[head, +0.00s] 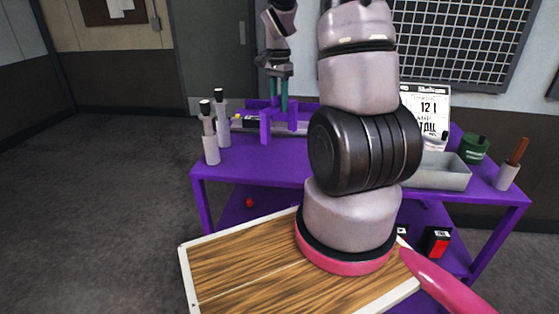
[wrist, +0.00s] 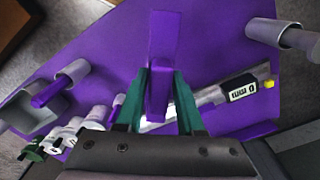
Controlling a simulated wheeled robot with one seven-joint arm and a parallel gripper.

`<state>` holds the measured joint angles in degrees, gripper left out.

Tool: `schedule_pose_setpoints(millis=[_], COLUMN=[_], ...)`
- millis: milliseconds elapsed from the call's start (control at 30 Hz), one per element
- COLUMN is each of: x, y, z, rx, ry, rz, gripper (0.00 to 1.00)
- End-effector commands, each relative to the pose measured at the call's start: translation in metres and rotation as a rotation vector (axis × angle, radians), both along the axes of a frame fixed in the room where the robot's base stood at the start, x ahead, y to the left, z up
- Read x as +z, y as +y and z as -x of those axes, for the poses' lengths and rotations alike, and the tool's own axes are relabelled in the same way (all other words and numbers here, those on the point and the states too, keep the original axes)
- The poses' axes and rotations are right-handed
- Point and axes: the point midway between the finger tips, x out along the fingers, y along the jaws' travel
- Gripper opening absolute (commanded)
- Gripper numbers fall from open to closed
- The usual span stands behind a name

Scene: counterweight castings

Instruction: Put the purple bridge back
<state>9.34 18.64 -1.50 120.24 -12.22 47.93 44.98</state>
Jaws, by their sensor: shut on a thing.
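The purple bridge (head: 266,124) is an arch-like piece with legs, at the back left of the purple table (head: 235,172) in the head view. My gripper (head: 279,104) reaches down from above, its teal fingers shut on the bridge's upper part. In the wrist view the bridge (wrist: 163,50) runs between the two teal fingers of my gripper (wrist: 160,100). A grey digital caliper (wrist: 240,88) with a yellow tip lies below and behind it. I cannot tell whether the bridge's legs touch the table.
Pale bottles with black tops (head: 211,145) stand left of the bridge. A grey tray (head: 440,172), a calendar sign (head: 430,108), a green jar (head: 474,149) and a cup with a brown handle (head: 509,174) are at the right. My arm hides the table's middle.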

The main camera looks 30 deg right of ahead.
Motion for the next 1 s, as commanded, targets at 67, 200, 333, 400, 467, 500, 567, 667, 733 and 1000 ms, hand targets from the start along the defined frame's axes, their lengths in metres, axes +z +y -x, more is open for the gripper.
schedule_pose_setpoints(millis=[67,200,333,400,467,500,567,667,733,1000], x=[0.006,-0.006,-0.031,-0.042,-0.049,-0.052,-0.057,-0.072,-0.081,-0.091], y=[-0.006,-0.010,-0.011,-0.011,-0.011,-0.010,-0.010,-0.010,-0.010,-0.010], z=[0.005,0.009,0.009,0.009,0.009,0.008,0.009,0.009,0.009,0.008], rx=[-0.105,-0.185,-0.189,-0.189,-0.188,-0.187,-0.186,-0.185,-0.185,-0.185], ry=[-0.004,0.002,0.002,0.001,0.000,-0.001,0.000,0.001,0.001,-0.004], rz=[-0.002,-0.005,-0.005,-0.005,-0.005,-0.005,-0.005,-0.005,-0.004,-0.004], gripper=[0.00,0.00,0.00,0.00,0.00,0.00,0.00,0.00,0.00,0.00])
